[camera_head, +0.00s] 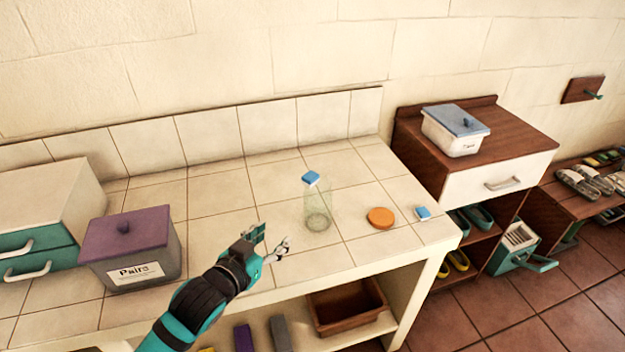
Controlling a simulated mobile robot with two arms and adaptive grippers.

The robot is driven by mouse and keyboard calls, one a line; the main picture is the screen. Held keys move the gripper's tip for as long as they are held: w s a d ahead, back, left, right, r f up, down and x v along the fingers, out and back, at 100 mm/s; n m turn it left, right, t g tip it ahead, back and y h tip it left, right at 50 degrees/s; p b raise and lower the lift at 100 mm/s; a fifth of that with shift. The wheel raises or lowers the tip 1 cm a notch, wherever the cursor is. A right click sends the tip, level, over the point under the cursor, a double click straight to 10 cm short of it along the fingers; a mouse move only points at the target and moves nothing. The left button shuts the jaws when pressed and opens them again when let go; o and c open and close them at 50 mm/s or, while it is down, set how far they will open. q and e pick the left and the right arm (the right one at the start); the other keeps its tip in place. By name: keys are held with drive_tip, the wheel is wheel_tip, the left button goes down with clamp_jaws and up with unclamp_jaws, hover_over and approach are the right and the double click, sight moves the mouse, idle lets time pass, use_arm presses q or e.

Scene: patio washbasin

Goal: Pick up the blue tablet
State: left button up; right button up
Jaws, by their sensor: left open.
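A small blue block (423,213) with a pale side lies on the tiled counter (345,259) near its right end, beside an orange disc (380,217). Another small blue block (311,177) shows at the top of a clear glass vessel (318,212); I cannot tell whether it rests on the rim or lies behind it. I cannot tell which of the two is the tablet. My left gripper (272,238) is open and empty over the front part of the counter, to the left of the glass and apart from both blocks. My right gripper is out of view.
A grey box with a purple lid (127,234) and a white cabinet with teal drawers (38,215) stand at the left. A wooden cabinet (518,138) bears a blue-lidded box (455,130) at the right. A brown bin (347,309) is below the counter.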

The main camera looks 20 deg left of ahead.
use_arm(q)
drive_tip(key=t+h, duration=0.1)
drive_tip(key=t, duration=0.1)
approach(307, 181)
drive_tip(key=p+x, duration=0.2)
drive_tip(key=x, duration=0.4)
drive_tip(key=shift+d+r+p, duration=0.1)
drive_tip(key=shift+p, duration=0.25)
drive_tip(key=shift+p+x, duration=0.9)
drive_tip(key=shift+x, duration=1.85)
drive_tip(key=shift+w+f, duration=0.25)
drive_tip(key=shift+f, duration=0.05)
drive_tip(key=shift+c, duration=1.3)
clamp_jaws()
